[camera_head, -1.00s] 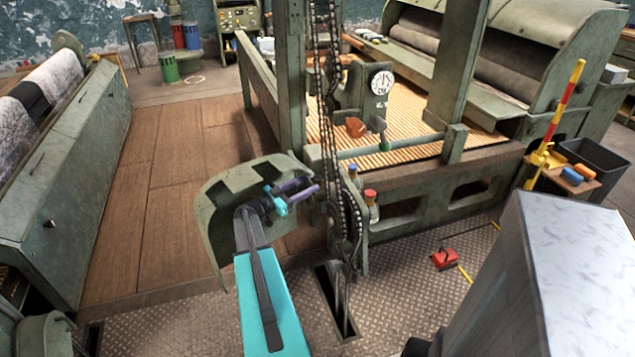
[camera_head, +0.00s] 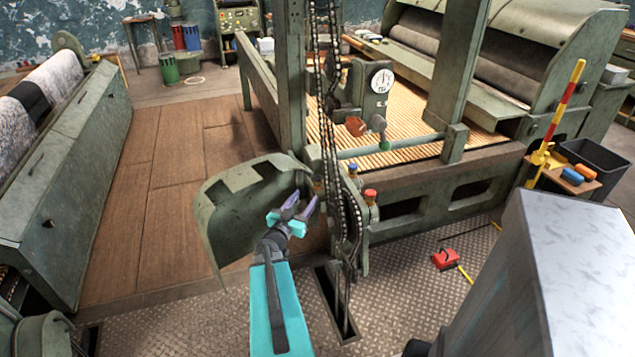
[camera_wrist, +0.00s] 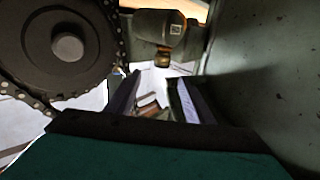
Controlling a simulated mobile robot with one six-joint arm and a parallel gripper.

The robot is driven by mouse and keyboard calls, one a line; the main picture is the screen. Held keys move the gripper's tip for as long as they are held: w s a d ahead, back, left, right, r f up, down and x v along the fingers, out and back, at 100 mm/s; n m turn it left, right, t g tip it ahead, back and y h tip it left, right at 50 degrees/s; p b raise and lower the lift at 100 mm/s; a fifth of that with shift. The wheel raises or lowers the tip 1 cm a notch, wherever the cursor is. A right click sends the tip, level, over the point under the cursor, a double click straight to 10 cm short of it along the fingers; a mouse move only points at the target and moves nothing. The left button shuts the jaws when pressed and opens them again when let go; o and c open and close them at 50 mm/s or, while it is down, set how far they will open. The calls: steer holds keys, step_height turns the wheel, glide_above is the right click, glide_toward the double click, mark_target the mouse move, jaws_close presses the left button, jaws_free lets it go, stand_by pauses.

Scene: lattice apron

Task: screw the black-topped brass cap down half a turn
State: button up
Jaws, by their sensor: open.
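My gripper (camera_head: 301,205) is open and empty, in front of the curved green guard, just left of the chain and sprocket. In the wrist view its two dark fingers (camera_wrist: 160,98) stand apart with a gap between them. Beyond them, a small brass piece (camera_wrist: 163,58) sits below a grey-green cylinder with a small label. It is apart from the fingers. I cannot tell whether this piece is the black-topped cap. In the head view a blue-topped cap (camera_head: 353,169) and a red-topped cap (camera_head: 371,195) stand right of the chain; no black top is clear there.
The curved guard (camera_head: 225,215) stands close to the left of my gripper. The chain (camera_head: 329,140) and a large sprocket (camera_wrist: 60,45) are close on the other side. A green post (camera_head: 291,75) rises behind. The floor slot (camera_head: 335,305) lies below.

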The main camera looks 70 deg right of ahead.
mark_target(315, 183)
steer(key=shift+a+f+n+t, duration=0.2)
steer(key=shift+a+n+t, duration=0.15)
steer(key=shift+a, duration=0.2)
steer(key=shift+d, duration=0.15)
steer(key=shift+s+d+p, duration=0.15)
steer(key=shift+d+p, duration=0.25)
steer(key=shift+d, duration=3)
steer(key=shift+s+d+p, duration=0.1)
steer(key=shift+d+p, duration=0.25)
steer(key=shift+d, duration=3.05)
steer(key=c, duration=1)
steer(key=shift+r, duration=0.1)
steer(key=shift+c, duration=0.2)
